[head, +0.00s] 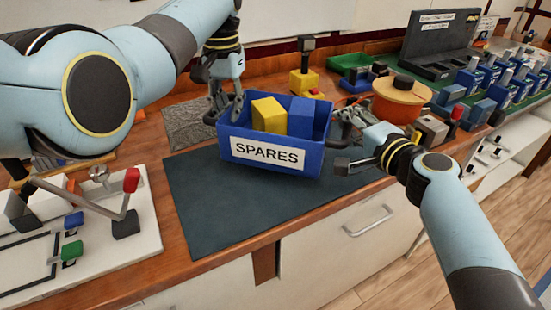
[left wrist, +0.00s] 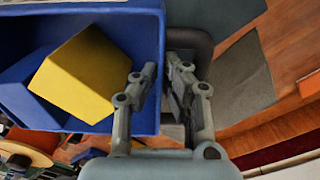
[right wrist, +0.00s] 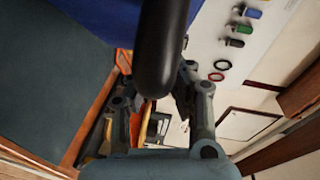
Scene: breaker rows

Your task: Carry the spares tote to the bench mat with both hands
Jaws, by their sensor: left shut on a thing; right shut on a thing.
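The blue spares tote (head: 264,155) has a white SPARES label and holds a yellow block (head: 269,115) and a blue block (head: 300,117). It is over the dark bench mat (head: 235,205), slightly tilted; I cannot tell whether it touches the mat. My left gripper (head: 226,108) is shut on the tote's left side; the left wrist view shows the tote wall (left wrist: 148,75) beside its fingers (left wrist: 160,85). My right gripper (head: 345,140) is at the tote's right side, shut on a dark handle bar (right wrist: 160,50) in the right wrist view.
A white panel (head: 145,225) with a red-handled lever stands on the left. An orange spool (head: 401,100), a yellow device (head: 304,82) and a green tray (head: 350,63) stand behind and right of the tote. The front of the mat is clear.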

